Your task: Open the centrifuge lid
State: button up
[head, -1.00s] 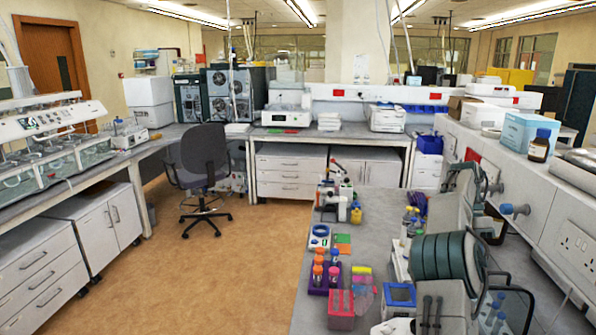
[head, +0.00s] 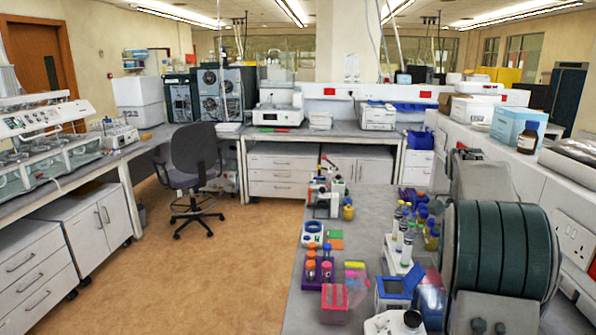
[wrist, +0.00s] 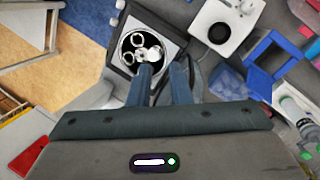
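The centrifuge (wrist: 176,44) is in the upper middle of the wrist view, a dark-edged grey square body with a round dark area where pale rotor parts show. I cannot tell whether these show through a clear window in the lid or through an open top. My gripper (wrist: 163,66) is in front of its near edge, with two blue-grey fingers apart and nothing seen between them. Whether a finger touches the centrifuge is unclear. In the head view my arm fills the lower right, and the centrifuge and fingertips cannot be made out there.
A white device with a black knob (wrist: 219,32) stands beside the centrifuge. A blue-framed box (wrist: 272,58) is to its right. In the head view, a pink rack (head: 331,303), tube racks and bottles crowd the bench (head: 370,215). Open floor (head: 225,270) lies left.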

jog(key=s+a+f+n+t+b, duration=0.2)
jog(key=s+a+f+n, duration=0.3)
jog(key=s+a, duration=0.4)
jog(key=s+a+f+n+t+b, duration=0.2)
jog(key=s+a+f+n+t, duration=0.3)
jog(key=s+a, duration=0.5)
jog(key=s+n, duration=0.2)
jog(key=shift+n, duration=0.3)
jog(key=shift+s+a, duration=0.1)
